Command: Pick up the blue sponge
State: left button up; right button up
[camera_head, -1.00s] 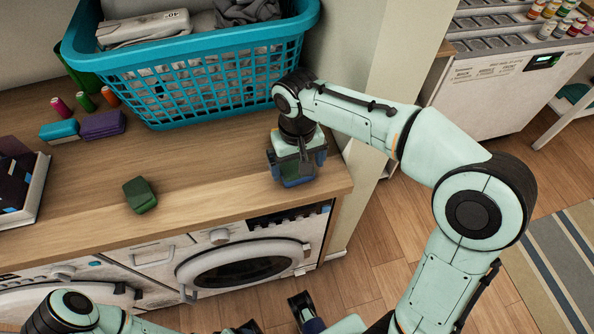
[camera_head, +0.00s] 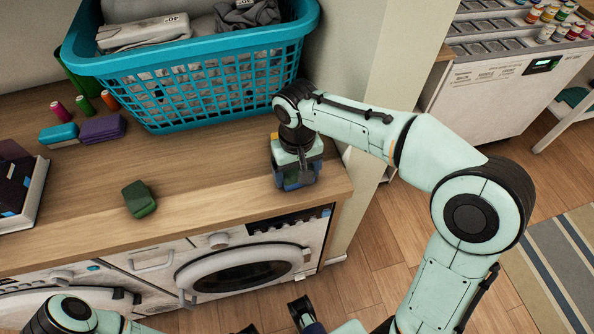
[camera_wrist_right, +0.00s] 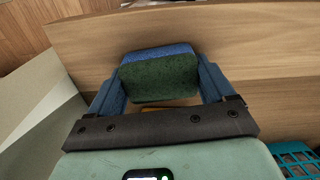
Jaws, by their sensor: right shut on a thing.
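The blue sponge (camera_wrist_right: 155,52) shows in the right wrist view as a block with a blue layer and a dark green face. It sits between the two blue fingers of my right gripper (camera_wrist_right: 162,78), which is shut on it. In the head view my right gripper (camera_head: 297,178) points down at the right end of the wooden counter and hides most of the sponge. Whether the sponge is clear of the wood is hard to tell. Part of my left gripper (camera_head: 303,312) shows at the bottom edge of the head view, and its opening is unclear.
A turquoise laundry basket (camera_head: 200,85) stands close behind my right gripper. A green sponge (camera_head: 139,198), a purple sponge (camera_head: 102,129) and another blue block (camera_head: 58,135) lie on the counter (camera_head: 215,190). Spools and books are at the left. Washing machines stand below.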

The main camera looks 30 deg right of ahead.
aim_at(297, 171)
pick_arm(q)
jog(key=r+p, duration=0.2)
jog(key=w+r+p, duration=0.1)
jog(key=r+p, duration=0.2)
pick_arm(e)
notch_tip(297, 171, up, 20)
jog(key=shift+o, duration=0.3)
jog(key=shift+f, duration=0.15)
dwell(1.0)
